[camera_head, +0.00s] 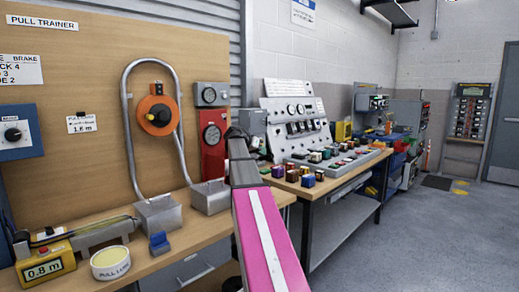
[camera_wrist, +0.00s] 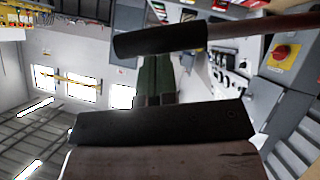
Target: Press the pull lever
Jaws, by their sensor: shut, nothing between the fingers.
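The pull trainer is a wooden board (camera_head: 85,70) with a bent grey conduit (camera_head: 131,110), an orange reel (camera_head: 156,115) and a red unit with a round gauge (camera_head: 213,155). I cannot make out a pull lever for certain; part of the area right of the red unit is hidden by my arm. My gripper (camera_head: 238,132) is at the far end of my arm, in line with the right side of the red unit; its distance from it is unclear. In the wrist view my gripper (camera_wrist: 158,82) is shut and empty, its dark fingers facing away from the board.
On the wooden bench stand a yellow meter reading 0.8 m (camera_head: 45,268), a round pull lube tub (camera_head: 110,262) and a blue block (camera_head: 159,243). A second bench with a sloped control panel (camera_head: 292,120) stands right.

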